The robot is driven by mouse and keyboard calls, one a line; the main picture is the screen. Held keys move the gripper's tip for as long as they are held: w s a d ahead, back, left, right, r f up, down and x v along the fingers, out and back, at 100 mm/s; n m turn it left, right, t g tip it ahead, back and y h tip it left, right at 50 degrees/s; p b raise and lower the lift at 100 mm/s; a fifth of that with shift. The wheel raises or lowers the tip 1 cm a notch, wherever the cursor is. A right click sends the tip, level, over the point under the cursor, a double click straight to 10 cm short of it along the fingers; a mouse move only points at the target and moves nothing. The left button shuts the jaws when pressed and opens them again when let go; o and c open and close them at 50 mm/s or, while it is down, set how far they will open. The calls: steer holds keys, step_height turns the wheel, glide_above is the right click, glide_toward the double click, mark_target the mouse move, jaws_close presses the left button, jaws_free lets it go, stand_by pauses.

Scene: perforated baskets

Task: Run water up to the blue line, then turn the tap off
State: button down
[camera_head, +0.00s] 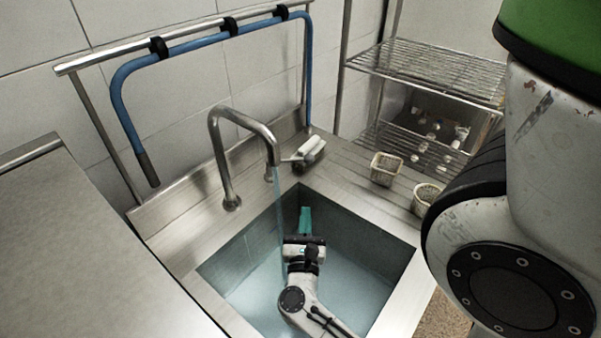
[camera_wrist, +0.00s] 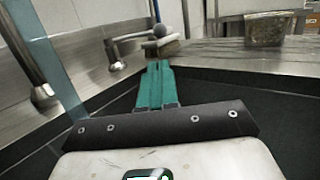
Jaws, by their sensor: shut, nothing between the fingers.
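The steel tap (camera_head: 217,150) stands behind the sink. A thin stream of water (camera_head: 278,200) falls from its spout into the sink (camera_head: 390,240). Pale blue water (camera_head: 253,295) covers the sink's bottom. I cannot make out a blue line on the walls. A small lever with a round knob (camera_wrist: 160,30) rises from a steel base (camera_wrist: 116,62) behind the sink in the wrist view. My gripper (camera_head: 305,215), with teal fingers, is inside the sink's outline, right of the stream. Its fingers also show in the wrist view (camera_wrist: 155,80), closed together and empty, pointing toward the lever, apart from it.
A white brush-like object (camera_head: 311,149) lies behind the sink by the lever. Two perforated baskets (camera_head: 385,168) (camera_head: 427,197) stand on the right counter. A wire shelf (camera_head: 430,70) stands behind. A blue hose (camera_head: 190,46) hangs on a rail. The left counter is clear.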

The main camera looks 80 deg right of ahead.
mark_target(309, 163)
steer(key=p+x, duration=0.3)
steer(key=x, duration=1)
steer(key=shift+a+r+p, duration=0.1)
steer(key=shift+r+p, duration=0.05)
steer(key=shift+p, duration=0.25)
steer(key=shift+d, duration=0.55)
steer(key=shift+d, duration=0.1)
steer(key=shift+d+b, duration=0.3)
steer(key=shift+d, duration=0.05)
steer(key=shift+d+b, duration=0.3)
steer(key=shift+d, duration=0.35)
